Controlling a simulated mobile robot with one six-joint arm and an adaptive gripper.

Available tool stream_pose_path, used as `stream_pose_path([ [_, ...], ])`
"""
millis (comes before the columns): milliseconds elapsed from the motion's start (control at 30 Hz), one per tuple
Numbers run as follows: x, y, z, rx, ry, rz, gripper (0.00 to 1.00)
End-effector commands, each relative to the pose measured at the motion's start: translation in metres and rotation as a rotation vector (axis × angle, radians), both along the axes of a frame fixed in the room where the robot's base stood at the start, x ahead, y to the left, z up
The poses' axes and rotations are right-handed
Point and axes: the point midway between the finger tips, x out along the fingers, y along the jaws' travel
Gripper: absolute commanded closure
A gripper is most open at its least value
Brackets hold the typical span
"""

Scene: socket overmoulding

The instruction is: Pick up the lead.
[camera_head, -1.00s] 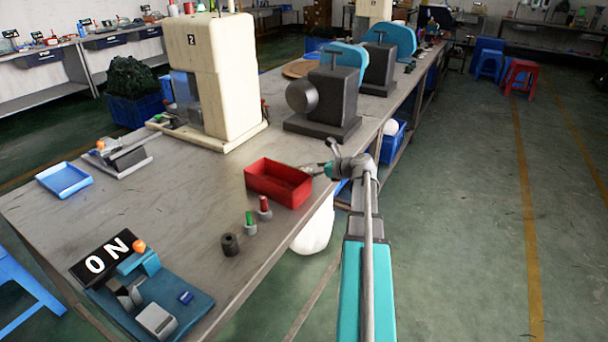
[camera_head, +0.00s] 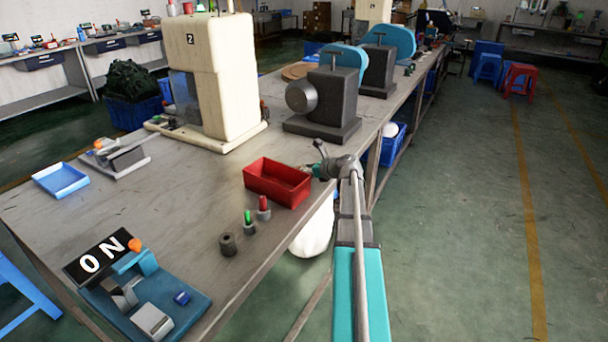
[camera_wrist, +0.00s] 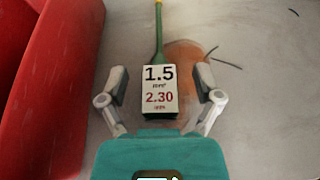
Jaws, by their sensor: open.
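The lead (camera_wrist: 159,30) shows in the wrist view as a green cable running up from between my fingers to the top edge. A white tag (camera_wrist: 159,89) reading "1.5" and "2.30" lies over its lower part and hides some of it. A dark green end shows just under the tag. My gripper (camera_wrist: 161,75) is open, with one finger on each side of the tag and neither visibly touching it. In the head view my gripper (camera_head: 317,170) is at the right of the red bin, close to the table edge; the lead is not distinguishable there.
The red bin (camera_head: 277,183) stands close on the left, and its wall also shows in the wrist view (camera_wrist: 72,60). Red and green push-button parts (camera_head: 257,215) and a dark cylinder (camera_head: 228,244) stand nearer. A grey machine (camera_head: 325,100) stands behind. An orange-tan patch (camera_wrist: 190,58) lies beside the lead.

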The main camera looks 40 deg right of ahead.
Motion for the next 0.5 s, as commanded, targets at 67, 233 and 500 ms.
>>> stream_pose_path([
  [67,0.0000,0.0002,0.0001,0.000,0.000,0.000,0.17],
  [233,0.0000,0.0005,0.0001,0.000,0.000,0.001,0.17],
  [500,0.0003,0.0008,0.0001,0.000,0.000,0.001,0.47],
])
